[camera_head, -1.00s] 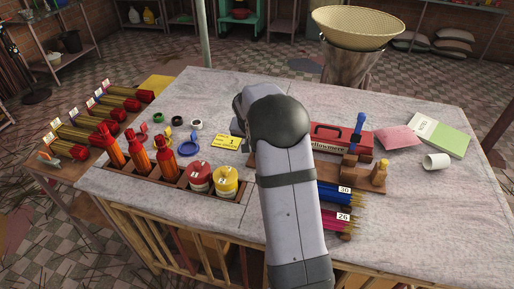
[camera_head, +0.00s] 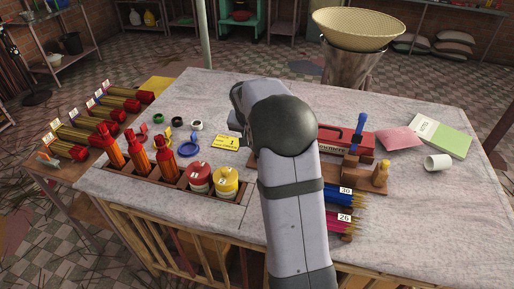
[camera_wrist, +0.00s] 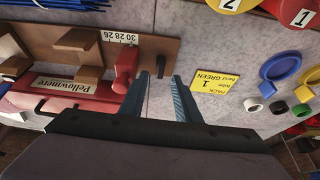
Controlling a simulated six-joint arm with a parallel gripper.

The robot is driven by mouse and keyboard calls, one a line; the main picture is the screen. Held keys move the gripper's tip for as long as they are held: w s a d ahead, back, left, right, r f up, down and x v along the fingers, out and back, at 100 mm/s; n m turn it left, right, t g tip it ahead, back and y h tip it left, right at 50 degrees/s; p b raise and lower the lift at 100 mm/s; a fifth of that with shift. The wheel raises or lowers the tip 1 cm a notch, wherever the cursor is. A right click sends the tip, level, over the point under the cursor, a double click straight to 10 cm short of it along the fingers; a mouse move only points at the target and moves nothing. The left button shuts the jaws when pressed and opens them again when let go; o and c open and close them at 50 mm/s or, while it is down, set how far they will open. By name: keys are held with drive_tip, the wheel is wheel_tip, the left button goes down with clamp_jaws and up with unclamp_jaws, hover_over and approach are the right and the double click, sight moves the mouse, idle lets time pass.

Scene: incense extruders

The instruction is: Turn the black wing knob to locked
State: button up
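In the wrist view, the black wing knob (camera_wrist: 161,66) is a small dark piece at the end of a brown wooden board (camera_wrist: 167,48). A red block (camera_wrist: 125,66) stands beside it, under a printed scale reading 30, 28, 26. My gripper (camera_wrist: 161,77) is open, with its two blue-grey fingers on either side of the knob in the picture. I cannot tell whether either finger touches it. In the head view my arm hides the knob and the fingertips, while part of the board (camera_head: 367,187) shows to the right.
A yellow card (camera_wrist: 216,82) lies on the other side. Red and yellow numbered tubs (camera_head: 226,184) and red-capped bottles (camera_head: 164,160) stand at the left. Incense bundles (camera_head: 343,196) lie at the front right.

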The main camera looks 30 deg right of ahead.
drive_tip(key=shift+v, duration=1.75)
drive_tip(key=s+a+f+n+g+y+p, duration=0.1)
drive_tip(key=s+a+f+n, duration=0.15)
drive_tip(key=s+a, duration=0.5)
drive_tip(key=s+a+f+n+g+y+p, duration=0.1)
drive_tip(key=s+a+n, duration=0.35)
drive_tip(key=s, duration=0.65)
drive_tip(key=s+a+f+n+g+y+p, duration=0.1)
drive_tip(key=s+a+f+n, duration=0.1)
drive_tip(key=s+a, duration=0.6)
wheel_tip(320, 180, down, 32)
drive_tip(key=d+b, duration=0.1)
drive_tip(key=b, duration=3.1)
drive_tip(key=shift+s, duration=0.3)
drive_tip(key=shift+o, duration=0.3)
